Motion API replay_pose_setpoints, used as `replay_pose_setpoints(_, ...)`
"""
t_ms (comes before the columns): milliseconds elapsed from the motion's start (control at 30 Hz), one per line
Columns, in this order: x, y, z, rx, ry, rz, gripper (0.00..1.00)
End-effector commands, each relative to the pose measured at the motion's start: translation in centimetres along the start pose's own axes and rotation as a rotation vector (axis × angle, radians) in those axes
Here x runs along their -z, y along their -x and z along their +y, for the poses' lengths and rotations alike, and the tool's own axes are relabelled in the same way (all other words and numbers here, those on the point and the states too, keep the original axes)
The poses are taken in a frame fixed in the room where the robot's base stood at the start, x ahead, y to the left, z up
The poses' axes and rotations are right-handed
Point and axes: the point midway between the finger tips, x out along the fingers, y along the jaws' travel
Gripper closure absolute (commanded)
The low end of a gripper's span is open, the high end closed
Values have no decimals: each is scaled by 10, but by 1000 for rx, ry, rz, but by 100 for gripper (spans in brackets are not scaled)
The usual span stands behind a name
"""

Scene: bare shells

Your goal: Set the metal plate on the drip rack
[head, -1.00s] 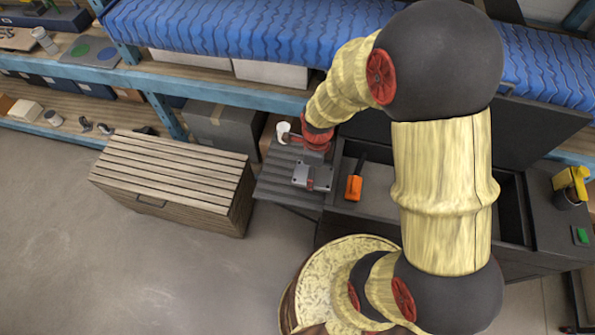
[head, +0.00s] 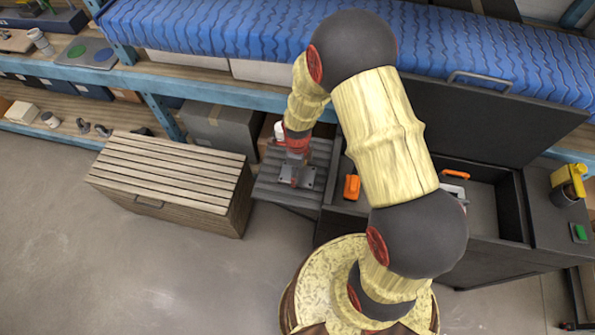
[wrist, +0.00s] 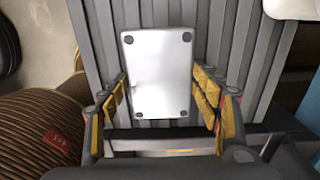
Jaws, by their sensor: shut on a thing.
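The metal plate (wrist: 158,75) is a pale grey rectangle with a dark dot at each corner. My gripper (wrist: 161,88) is shut on it, with the yellow finger pads at its left and right sides. In the head view, the plate (head: 308,181) shows partly behind my gripper (head: 293,172). The drip rack (head: 272,188) is the dark grey slatted surface under the plate; its slats (wrist: 217,40) also show in the wrist view. The plate is over the rack, but I cannot tell if it touches the slats.
A white cup (head: 280,131) stands behind my gripper. Right of the rack is an open dark box (head: 484,190) holding an orange-handled item (head: 352,187). A wooden slatted chest (head: 170,170) stands to the left. A blue-covered shelf (head: 240,40) runs behind.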

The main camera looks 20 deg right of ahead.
Motion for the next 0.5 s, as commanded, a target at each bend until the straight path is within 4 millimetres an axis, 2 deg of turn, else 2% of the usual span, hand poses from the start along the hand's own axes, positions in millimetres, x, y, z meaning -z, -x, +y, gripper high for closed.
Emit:
replay_pose_setpoints(300, 0, -3, 0, 1, 0, -1, 76)
replay_pose_setpoints(333, 0, -3, 0, 0, 0, 0, 36)
replay_pose_setpoints(500, 0, -2, 0, 0, 0, 0, 26)
